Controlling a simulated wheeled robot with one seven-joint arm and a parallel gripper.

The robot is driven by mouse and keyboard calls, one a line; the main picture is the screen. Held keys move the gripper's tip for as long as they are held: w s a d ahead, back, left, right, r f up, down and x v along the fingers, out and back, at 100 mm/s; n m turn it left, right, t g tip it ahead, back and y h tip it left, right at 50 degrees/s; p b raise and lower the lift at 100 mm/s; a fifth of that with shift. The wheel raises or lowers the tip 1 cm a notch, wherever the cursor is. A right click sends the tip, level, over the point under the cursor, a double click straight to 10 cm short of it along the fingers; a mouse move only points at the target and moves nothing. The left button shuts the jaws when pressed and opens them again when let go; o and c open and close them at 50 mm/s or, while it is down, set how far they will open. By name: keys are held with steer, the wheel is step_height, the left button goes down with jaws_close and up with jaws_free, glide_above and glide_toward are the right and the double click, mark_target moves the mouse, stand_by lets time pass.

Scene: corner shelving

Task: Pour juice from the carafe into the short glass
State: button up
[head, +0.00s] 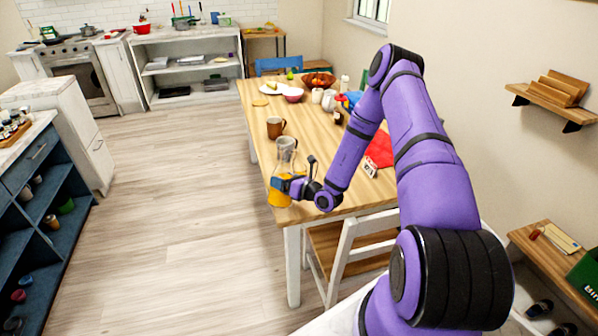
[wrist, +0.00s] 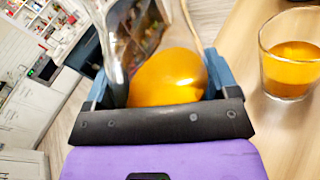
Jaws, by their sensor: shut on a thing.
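The clear glass carafe (head: 285,148) with orange juice in its bottom is held at the near left corner of the table and looks roughly upright in the head view. My gripper (head: 283,184) is shut around it. In the wrist view the carafe (wrist: 165,75) sits between the two blue fingers of my gripper (wrist: 160,92), its top cut off by the frame. The short glass (wrist: 289,58) stands on the table at the right of the wrist view, apart from the carafe, with orange juice in it. I cannot make out the short glass in the head view.
The wooden table (head: 256,150) holds a brown mug (head: 275,127) behind the carafe, with bowls, a plate and a red cloth (head: 379,150) farther off. A white chair (head: 345,250) stands at the near side. Open floor lies left of the table.

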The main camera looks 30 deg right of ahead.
mark_target(288, 170)
steer(key=n, duration=0.2)
steer(key=n+b, duration=0.1)
steer(key=n, duration=0.1)
steer(key=shift+f+t, duration=0.35)
steer(key=shift+t, duration=0.05)
steer(key=shift+r, duration=3)
steer(key=shift+a, duration=0.1)
steer(key=s+a+m+t+h, duration=0.1)
steer(key=s+a+m+h, duration=0.3)
steer(key=s+a+h, duration=0.2)
steer(key=shift+s+a+h, duration=0.2)
steer(key=shift+a+h, duration=0.3)
steer(key=shift+a, duration=0.5)
